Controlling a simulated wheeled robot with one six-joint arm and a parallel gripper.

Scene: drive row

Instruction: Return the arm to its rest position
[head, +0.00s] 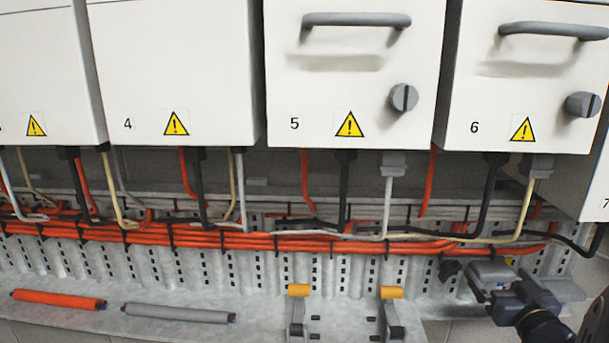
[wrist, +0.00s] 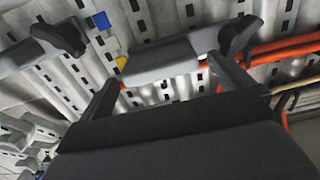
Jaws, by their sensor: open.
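My gripper (head: 482,275) shows at the lower right of the head view, in front of the perforated metal cable tray and below cabinet 6 (head: 520,80). Part of my dark arm runs off the bottom right. In the wrist view my gripper (wrist: 150,38) has its grey, dark-tipped jaws spread apart. I see nothing held between them. The perforated tray (wrist: 185,12) lies behind them, with orange cables (wrist: 285,45) at the right.
White cabinets 4 (head: 180,70) and 5 (head: 350,85) hang above bundled orange cables (head: 225,240). An orange tube (head: 58,299) and a grey tube (head: 175,313) lie on the ledge. Two orange-topped grey clamps (head: 298,290) (head: 391,292) stand left of my gripper.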

